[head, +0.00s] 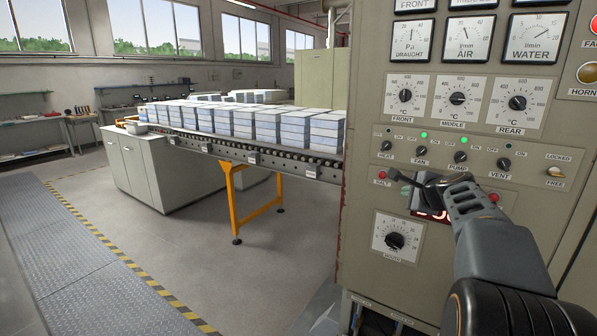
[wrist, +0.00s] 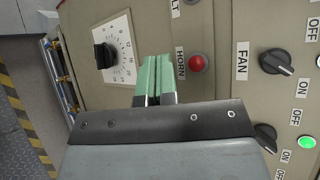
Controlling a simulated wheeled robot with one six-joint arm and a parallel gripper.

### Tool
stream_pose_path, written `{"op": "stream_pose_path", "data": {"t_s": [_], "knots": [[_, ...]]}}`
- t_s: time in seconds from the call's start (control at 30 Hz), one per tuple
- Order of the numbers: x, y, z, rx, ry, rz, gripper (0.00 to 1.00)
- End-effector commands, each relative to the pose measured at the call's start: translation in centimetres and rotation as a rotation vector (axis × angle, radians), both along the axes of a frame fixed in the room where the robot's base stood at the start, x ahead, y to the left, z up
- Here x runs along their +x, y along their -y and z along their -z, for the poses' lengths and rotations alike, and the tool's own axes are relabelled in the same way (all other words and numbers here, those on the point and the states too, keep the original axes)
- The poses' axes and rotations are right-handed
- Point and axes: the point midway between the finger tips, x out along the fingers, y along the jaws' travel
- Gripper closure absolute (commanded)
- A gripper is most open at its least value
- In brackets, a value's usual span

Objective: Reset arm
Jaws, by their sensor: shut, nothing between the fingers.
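My gripper (head: 398,178) is in front of the grey control panel (head: 362,130), at the left of the row below the switches. In the wrist view its two green fingers (wrist: 154,80) lie together, with nothing between them. They point at bare panel between the dial marked in numbers (wrist: 105,55) and the red horn button (wrist: 198,63). I cannot tell if the tips touch the panel.
Knobs for heat, fan (head: 422,151), pump (head: 460,157) and vent sit just above the gripper; green lamps are lit by fan and pump. The red halt button (head: 382,174) is close by. A roller conveyor (head: 250,160) carrying stacked blocks stands left; open floor lies before it.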

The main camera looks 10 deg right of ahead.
Motion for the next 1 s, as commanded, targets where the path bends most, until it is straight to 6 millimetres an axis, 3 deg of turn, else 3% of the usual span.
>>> {"op": "stream_pose_path", "data": {"t_s": [0.1, 0.17, 0.23, 0.33, 0.5, 0.6, 0.7, 0.8, 1.0], "knots": [[-0.3, -0.3, 1.1, -0.1, -0.049, -0.068, 1.0], [-1.2, -0.7, 3.9, -0.177, -0.136, -0.137, 1.0], [-3.2, -2.4, 7.1, -0.298, -0.261, -0.261, 1.0], [-7.0, -7.5, 10.2, -0.502, -0.433, -0.535, 1.0], [-14.7, -15.9, 13.2, -0.829, -0.628, -1.02, 1.0], [-19.3, -19.5, 14.0, -1.008, -0.688, -1.267, 1.0], [-22.4, -21.8, 14.1, -1.139, -0.703, -1.414, 1.0], [-23.7, -23.6, 13.4, -1.215, -0.666, -1.472, 1.0], [-23.7, -25.2, 12.0, -1.274, -0.601, -1.5, 1.0]]}}
